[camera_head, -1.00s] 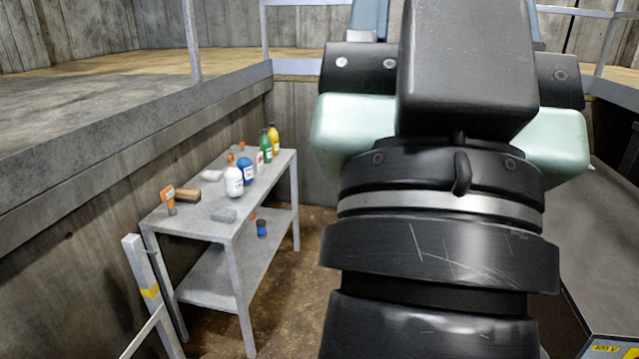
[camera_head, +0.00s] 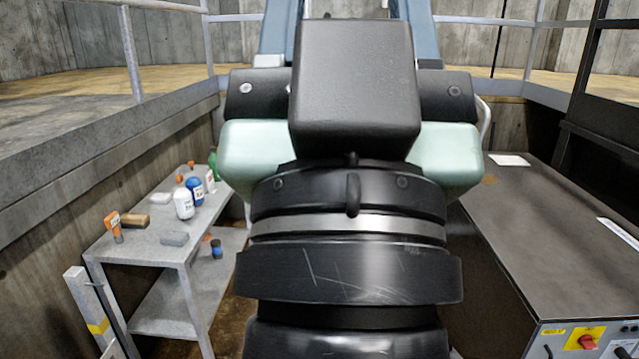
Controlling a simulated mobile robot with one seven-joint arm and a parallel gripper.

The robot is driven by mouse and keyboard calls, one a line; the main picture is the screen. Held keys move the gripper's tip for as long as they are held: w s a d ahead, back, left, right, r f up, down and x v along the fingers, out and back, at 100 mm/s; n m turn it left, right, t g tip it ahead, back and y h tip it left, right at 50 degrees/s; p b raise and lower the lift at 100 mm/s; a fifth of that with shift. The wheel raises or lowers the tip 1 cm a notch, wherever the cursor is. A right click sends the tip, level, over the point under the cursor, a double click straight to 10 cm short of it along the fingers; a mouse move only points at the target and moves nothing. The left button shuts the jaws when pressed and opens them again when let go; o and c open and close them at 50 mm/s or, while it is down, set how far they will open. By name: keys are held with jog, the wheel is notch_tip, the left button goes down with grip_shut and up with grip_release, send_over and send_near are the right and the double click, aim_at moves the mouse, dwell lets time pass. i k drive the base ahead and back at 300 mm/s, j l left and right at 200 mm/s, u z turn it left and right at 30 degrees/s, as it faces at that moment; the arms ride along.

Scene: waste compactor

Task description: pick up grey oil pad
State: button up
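A small grey block-like pad (camera_head: 174,238), which looks like the grey oil pad, lies flat near the front right edge of the grey metal table's (camera_head: 138,249) top. A paler pad (camera_head: 161,198) lies farther back on the same table. My arm fills the middle of the view, to the right of the table and apart from the pad. The fingers of my gripper do not show, so I cannot see what they hold.
Near the pad are an orange-handled tool (camera_head: 114,226), a wooden-looking block (camera_head: 134,220), a white bottle (camera_head: 183,204) and a blue bottle (camera_head: 195,189). A post (camera_head: 88,312) stands at front left. A dark-topped cabinet (camera_head: 550,245) is at right.

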aim_at(170, 238)
jog(key=i+u, duration=0.2)
jog(key=u, duration=0.95)
jog(key=i+l+u, duration=0.35)
jog(key=i, duration=0.15)
jog(key=i+l+u, duration=0.7)
jog(key=i+l, duration=0.1)
jog(key=l, duration=0.1)
